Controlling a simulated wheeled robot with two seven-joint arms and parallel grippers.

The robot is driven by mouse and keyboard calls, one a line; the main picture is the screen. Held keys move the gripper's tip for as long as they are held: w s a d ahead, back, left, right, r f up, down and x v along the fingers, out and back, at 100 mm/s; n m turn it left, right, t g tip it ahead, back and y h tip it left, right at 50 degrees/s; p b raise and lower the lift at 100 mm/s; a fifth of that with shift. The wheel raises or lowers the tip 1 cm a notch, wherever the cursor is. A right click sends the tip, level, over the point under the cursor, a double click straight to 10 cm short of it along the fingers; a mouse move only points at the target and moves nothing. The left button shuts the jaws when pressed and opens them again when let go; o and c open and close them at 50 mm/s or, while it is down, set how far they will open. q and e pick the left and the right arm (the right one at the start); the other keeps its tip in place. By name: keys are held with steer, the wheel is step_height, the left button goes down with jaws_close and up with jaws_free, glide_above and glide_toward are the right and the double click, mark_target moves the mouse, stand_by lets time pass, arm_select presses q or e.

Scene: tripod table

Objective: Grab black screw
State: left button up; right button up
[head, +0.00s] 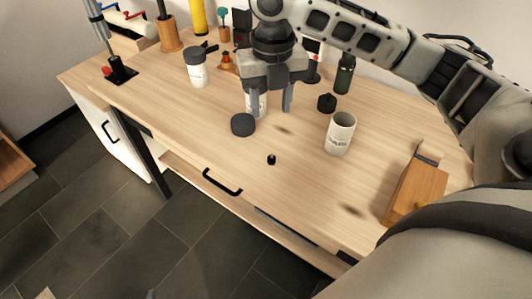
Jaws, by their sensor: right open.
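A tiny black piece (271,159), which looks like the black screw, stands on the wooden table near its front edge, left of the white cup. My right gripper (268,108) points down over the table, open, farther back than the small black piece and apart from it. A white container (258,104) shows between its fingers, partly hidden; I cannot tell whether it is between them or behind them. My left gripper is not in view.
A dark round lid (243,124) lies just in front of the right gripper. A white cup (340,133), a black knob-like piece (327,103) and a dark bottle (344,74) stand to the right. A wooden block (418,190) is far right.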

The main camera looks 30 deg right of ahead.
mark_target(272, 158)
step_height(272, 158, down, 16)
steer(key=shift+s+d+r+b, duration=0.15)
steer(key=shift+r+b, duration=0.05)
steer(key=shift+b, duration=0.2)
jaws_close()
